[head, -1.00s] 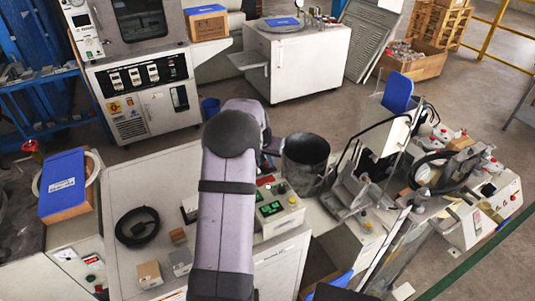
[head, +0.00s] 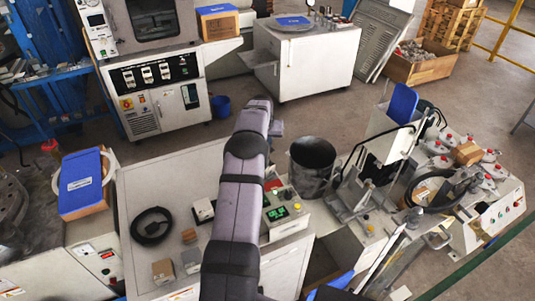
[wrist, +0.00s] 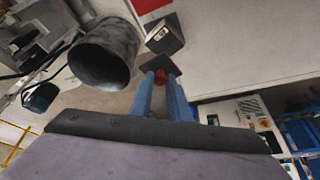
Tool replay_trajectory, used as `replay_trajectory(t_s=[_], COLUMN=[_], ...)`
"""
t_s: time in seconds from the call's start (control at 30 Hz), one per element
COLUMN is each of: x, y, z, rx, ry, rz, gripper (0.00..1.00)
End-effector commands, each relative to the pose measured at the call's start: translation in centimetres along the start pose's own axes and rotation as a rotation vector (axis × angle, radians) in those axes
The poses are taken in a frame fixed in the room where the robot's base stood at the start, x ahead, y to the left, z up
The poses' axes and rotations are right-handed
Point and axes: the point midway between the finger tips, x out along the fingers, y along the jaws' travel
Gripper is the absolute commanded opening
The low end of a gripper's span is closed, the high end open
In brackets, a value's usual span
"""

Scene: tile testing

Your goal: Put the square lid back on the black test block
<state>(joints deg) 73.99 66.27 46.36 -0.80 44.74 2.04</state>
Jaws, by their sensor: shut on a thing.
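In the wrist view my gripper (wrist: 160,92) has two blue fingers shut on the red knob of a dark square lid (wrist: 172,65). The lid is tilted in the picture and seems held in the air. In the head view my arm hides the gripper's fingers and the lid. I cannot surely pick out the test block there.
A dark cylindrical bin (head: 313,165) stands right of my arm; it also shows in the wrist view (wrist: 100,55). A control box (head: 285,215) with green displays sits beside my arm.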

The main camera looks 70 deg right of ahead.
Motion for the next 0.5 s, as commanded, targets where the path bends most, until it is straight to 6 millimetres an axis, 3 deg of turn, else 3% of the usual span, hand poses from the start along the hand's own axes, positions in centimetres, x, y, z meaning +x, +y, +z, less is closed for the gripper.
replay_trajectory(t_s=[0.5], x=[0.02], y=[-0.19], z=[0.54], rx=[-0.133], ry=[-0.002], rz=[-0.055], gripper=[0.00])
